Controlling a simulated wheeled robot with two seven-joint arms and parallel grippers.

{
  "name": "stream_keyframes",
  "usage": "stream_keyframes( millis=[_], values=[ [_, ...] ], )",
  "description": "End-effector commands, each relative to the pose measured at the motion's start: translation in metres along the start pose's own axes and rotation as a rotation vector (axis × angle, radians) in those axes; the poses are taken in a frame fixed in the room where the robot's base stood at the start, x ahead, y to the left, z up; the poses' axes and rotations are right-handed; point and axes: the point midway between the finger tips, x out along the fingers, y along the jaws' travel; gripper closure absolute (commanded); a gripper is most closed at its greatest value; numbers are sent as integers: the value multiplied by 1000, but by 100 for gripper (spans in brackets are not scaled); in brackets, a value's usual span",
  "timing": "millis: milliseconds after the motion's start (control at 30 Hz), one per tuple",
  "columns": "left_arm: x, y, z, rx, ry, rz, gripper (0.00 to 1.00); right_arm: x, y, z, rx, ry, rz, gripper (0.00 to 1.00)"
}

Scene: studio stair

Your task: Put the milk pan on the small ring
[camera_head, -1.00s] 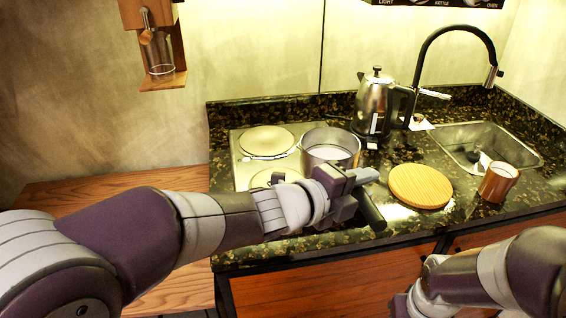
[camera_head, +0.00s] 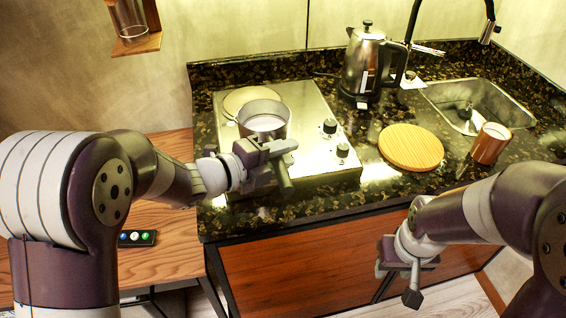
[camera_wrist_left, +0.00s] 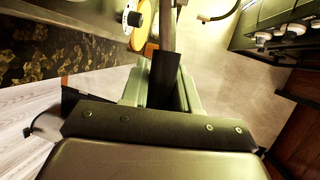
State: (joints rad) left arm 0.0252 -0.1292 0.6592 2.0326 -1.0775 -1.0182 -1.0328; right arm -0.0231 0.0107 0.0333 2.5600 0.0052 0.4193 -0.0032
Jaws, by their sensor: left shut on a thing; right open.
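The milk pan (camera_head: 264,126) is a steel pot with a pale inside, over the hob (camera_head: 305,108). My left gripper (camera_head: 268,152) is shut on its dark handle (camera_head: 284,178), which also shows between the fingers in the left wrist view (camera_wrist_left: 165,75). I cannot tell whether the pan's base touches the hob. One pale round ring (camera_head: 240,99) shows behind the pan, partly covered by it. The other ring is hidden behind the pan and my left gripper. My right gripper (camera_head: 408,280) is open and empty in front of the counter.
Two knobs (camera_head: 330,126) sit on the hob's right side. A round wooden board (camera_head: 411,147), a kettle (camera_head: 364,65), a copper-coloured cup (camera_head: 490,143) and the sink (camera_head: 480,105) are to the right.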

Motion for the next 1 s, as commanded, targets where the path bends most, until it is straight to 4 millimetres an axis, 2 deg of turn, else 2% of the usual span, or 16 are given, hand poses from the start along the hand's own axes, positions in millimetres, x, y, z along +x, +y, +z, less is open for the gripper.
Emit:
stream_keyframes(
  millis=[33,167,533,567,600,633,1000],
  values=[
    [2,11,0,-3,1,3,100,2,0,0,0,0,0,57],
    [6,27,1,1,0,0,100,3,0,0,0,0,0,57],
    [8,32,1,2,-1,-1,100,7,0,1,0,0,0,57],
    [8,33,0,-1,0,3,64,6,0,1,0,0,0,57],
    [7,32,0,-1,0,3,51,6,0,1,0,0,0,57],
    [7,32,0,-1,0,3,45,6,0,1,0,0,0,57],
    [3,29,1,-1,-2,2,45,3,0,0,0,0,0,57]
  ],
)
